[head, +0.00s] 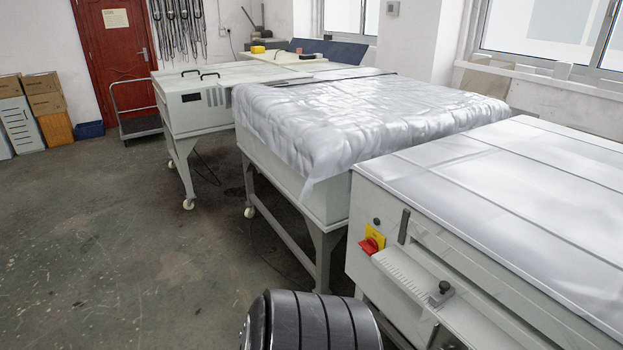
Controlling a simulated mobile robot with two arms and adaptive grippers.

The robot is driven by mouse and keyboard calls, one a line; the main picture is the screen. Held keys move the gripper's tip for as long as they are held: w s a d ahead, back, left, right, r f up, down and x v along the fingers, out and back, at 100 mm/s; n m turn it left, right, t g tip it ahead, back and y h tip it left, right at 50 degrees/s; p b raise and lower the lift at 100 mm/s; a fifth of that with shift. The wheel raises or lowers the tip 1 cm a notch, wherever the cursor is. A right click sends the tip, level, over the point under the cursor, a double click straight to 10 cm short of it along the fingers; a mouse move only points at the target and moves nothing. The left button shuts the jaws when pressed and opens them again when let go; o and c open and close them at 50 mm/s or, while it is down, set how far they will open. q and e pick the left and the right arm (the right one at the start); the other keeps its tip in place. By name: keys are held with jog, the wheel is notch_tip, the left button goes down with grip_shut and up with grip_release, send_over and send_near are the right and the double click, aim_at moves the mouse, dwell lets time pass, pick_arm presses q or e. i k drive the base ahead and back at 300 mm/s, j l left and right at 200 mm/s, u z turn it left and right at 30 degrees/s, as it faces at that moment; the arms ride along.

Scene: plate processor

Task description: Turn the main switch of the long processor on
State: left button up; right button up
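The long processor (540,200) runs from the right edge toward the back as a row of pale units under silvery sheeting. A red rotary switch knob (368,246) on a yellow plate (377,236) sits on the front end face of the nearest unit, near its left corner. The knob is small here, and I cannot tell which position it is turned to. A small dark round button (376,221) is just above the plate. Neither of my grippers is in view, and nothing touches the switch.
A feed ledge (425,283) with a dark knob (445,287) juts out right of the switch. A sheet-covered middle unit (330,125) and a far unit on casters (200,100) stand behind. A cart (138,112) and boxes (45,105) stand by the red door. The floor at left is clear.

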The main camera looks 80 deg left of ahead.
aim_at(370, 247)
jog(key=u, duration=2.2)
jog(key=j, duration=0.15)
jog(key=i+u, duration=0.05)
